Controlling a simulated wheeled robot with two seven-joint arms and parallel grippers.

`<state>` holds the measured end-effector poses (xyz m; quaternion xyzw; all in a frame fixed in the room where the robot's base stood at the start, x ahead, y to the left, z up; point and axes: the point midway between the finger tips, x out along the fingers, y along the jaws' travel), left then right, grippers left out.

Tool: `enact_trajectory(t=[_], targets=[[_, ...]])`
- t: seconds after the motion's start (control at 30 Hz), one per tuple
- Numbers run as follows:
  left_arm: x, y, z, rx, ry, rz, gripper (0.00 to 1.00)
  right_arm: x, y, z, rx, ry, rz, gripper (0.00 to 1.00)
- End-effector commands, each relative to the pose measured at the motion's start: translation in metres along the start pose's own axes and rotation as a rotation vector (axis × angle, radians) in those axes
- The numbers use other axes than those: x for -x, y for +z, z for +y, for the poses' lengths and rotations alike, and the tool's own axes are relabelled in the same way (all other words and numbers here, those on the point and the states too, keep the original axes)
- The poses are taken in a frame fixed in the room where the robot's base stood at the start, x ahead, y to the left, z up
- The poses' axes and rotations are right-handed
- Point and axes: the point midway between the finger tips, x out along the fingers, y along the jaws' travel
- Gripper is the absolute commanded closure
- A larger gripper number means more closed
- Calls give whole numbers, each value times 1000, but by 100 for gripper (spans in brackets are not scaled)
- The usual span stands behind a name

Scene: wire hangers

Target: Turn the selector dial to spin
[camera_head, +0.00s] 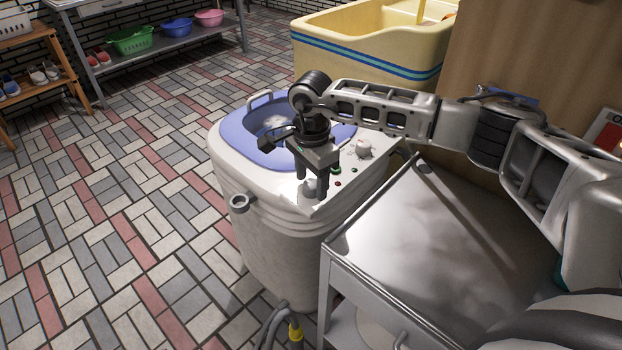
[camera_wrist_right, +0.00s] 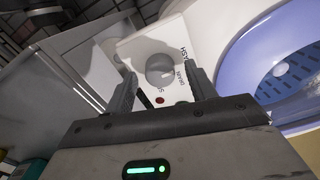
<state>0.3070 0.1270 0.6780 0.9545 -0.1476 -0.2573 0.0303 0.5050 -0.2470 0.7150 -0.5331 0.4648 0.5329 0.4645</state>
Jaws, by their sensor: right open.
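A white washing machine (camera_head: 285,235) with a blue tub stands in the middle of the head view. Its selector dial (camera_head: 310,188) is a round pale knob at the near corner of the top panel. In the right wrist view the dial (camera_wrist_right: 160,70) shows with lettering beside it, partly readable as WASH and DRAIN; its pointer setting I cannot tell. My right gripper (camera_head: 311,187) is open and points down, its fingertips over the dial. In the right wrist view the dial lies between and beyond the fingers (camera_wrist_right: 161,88); contact is not clear. My left gripper is out of view.
A second knob (camera_head: 363,148) sits farther back on the panel, with small red and green lights between. A metal cart (camera_head: 430,215) stands close on the right. A yellow tub (camera_head: 365,50) is behind. The tiled floor (camera_head: 120,210) on the left is clear.

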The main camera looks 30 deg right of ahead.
Motion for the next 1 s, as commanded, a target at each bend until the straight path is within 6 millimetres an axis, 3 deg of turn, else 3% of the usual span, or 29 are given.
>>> enact_trajectory(t=[0.3,0.47,0.77,1.0], targets=[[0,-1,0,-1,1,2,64,-2,0,0,1,1,0,47],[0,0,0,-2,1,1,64,-2,0,0,1,1,0,89],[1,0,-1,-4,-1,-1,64,-2,0,0,-20,2,-1,89],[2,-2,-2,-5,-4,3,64,-1,1,0,-130,2,-1,89]])
